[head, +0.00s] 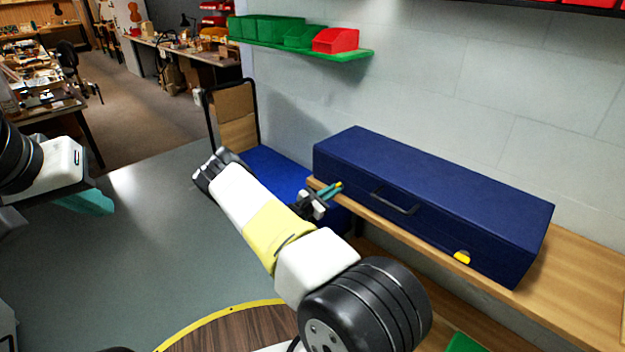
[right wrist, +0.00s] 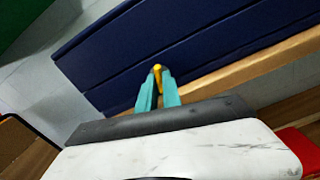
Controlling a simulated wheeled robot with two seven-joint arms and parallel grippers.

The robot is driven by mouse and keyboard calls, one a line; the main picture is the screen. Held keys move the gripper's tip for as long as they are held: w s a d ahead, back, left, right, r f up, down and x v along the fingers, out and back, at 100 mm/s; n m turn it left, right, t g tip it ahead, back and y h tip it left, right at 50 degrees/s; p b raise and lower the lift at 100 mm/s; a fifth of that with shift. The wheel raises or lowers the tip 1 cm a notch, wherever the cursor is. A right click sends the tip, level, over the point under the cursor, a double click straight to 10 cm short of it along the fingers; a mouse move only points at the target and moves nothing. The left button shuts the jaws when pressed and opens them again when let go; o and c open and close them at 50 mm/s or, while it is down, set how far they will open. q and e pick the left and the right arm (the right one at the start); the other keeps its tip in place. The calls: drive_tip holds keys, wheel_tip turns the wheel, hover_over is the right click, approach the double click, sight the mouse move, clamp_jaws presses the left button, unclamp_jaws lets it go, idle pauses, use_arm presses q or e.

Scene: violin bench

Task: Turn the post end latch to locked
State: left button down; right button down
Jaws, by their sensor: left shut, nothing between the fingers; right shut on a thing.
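A long dark-blue case (head: 430,190) lies closed on a wooden shelf, with a black handle (head: 396,201) on its front. One yellow latch (head: 339,184) is at the left end of the case front; it also shows in the right wrist view (right wrist: 157,68). My right gripper (head: 331,190) has its teal fingers shut on this latch, which they partly hide. I cannot tell its turn angle. A second yellow latch (head: 462,257) is near the right end of the front, untouched. My left gripper (head: 97,203) is shut and empty, far left of the case.
The wooden shelf (head: 575,290) runs along the wall under the case. A green rack (head: 350,53) with green bins and a red bin (head: 335,40) hangs above. A blue-decked cart (head: 262,170) stands left of the case. The grey floor at left is open.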

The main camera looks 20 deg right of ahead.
drive_tip(key=shift+n, duration=1.3)
drive_tip(key=shift+n, duration=0.3)
drive_tip(key=c, duration=1.5)
unclamp_jaws()
drive_tip(key=shift+a, duration=0.15)
drive_tip(key=v, duration=0.7)
drive_tip(key=shift+s+a, duration=0.15)
drive_tip(key=shift+a, duration=0.15)
